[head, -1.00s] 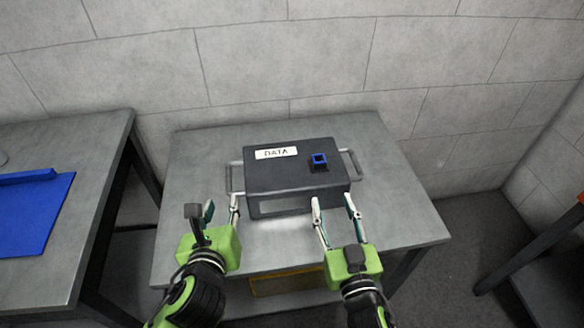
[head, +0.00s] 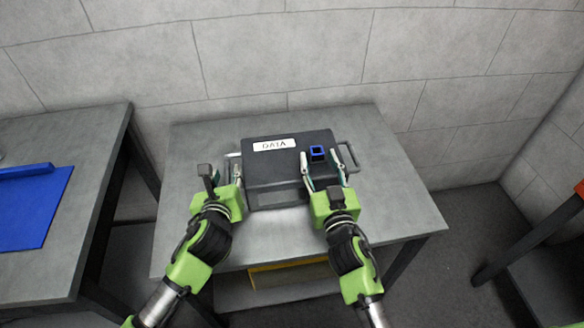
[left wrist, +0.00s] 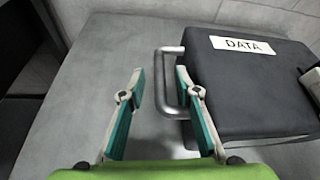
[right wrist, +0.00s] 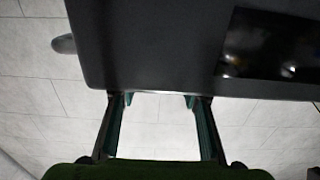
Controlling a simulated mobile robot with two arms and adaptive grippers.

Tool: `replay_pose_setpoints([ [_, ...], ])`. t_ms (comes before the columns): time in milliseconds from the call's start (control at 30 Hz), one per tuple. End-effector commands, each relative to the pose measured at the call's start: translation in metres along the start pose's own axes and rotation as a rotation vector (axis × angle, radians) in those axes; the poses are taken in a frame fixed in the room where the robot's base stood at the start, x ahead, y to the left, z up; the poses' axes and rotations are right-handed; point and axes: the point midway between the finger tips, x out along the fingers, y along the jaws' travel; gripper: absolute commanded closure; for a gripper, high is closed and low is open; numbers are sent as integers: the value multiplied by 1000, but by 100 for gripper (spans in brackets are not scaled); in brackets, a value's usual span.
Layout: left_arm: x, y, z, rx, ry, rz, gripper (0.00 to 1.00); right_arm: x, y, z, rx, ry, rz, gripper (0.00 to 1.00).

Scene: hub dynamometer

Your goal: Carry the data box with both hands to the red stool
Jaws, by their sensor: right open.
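The dark grey data box (head: 290,178) sits on a grey table, with a white DATA label, a blue square part on top and a metal handle at each side. My left gripper (head: 228,172) is open at the left handle (left wrist: 163,82); in the left wrist view (left wrist: 160,73) the handle's outer bar shows between its fingertips. My right gripper (head: 321,163) is open at the box's front right, left of the right handle (head: 348,153). In the right wrist view its fingertips (right wrist: 159,99) are at the box's edge; contact is unclear. No red stool is clearly identifiable.
The box's table (head: 395,205) has free room around the box. A second table (head: 85,145) at left carries a blue mat (head: 35,215). A dark structure with an orange-red part (head: 580,188) stands at the right edge. A yellow item (head: 290,272) lies below the table.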

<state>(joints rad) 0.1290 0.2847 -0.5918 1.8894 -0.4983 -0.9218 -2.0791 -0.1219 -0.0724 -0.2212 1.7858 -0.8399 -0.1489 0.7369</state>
Motion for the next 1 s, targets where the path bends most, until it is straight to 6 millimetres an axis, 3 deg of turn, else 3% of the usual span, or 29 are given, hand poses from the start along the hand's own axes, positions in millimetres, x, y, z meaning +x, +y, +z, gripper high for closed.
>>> replay_pose_setpoints([
  [200, 18, 0, 0, -1, 1, 0, 70, 18, 0, 0, -1, -1, 0, 58],
  [533, 20, 0, 0, -1, 1, -1, 70, 20, 0, 0, 0, -1, 0, 58],
  [667, 20, 0, 0, -1, 1, -1, 100, 20, 0, 0, 0, -1, 0, 90],
  [700, 20, 0, 0, -1, 1, 0, 100, 20, 0, 0, 0, -1, 0, 100],
  [1000, 19, -2, 5, -2, -8, -4, 100, 21, -1, -5, 0, 9, -2, 100],
])
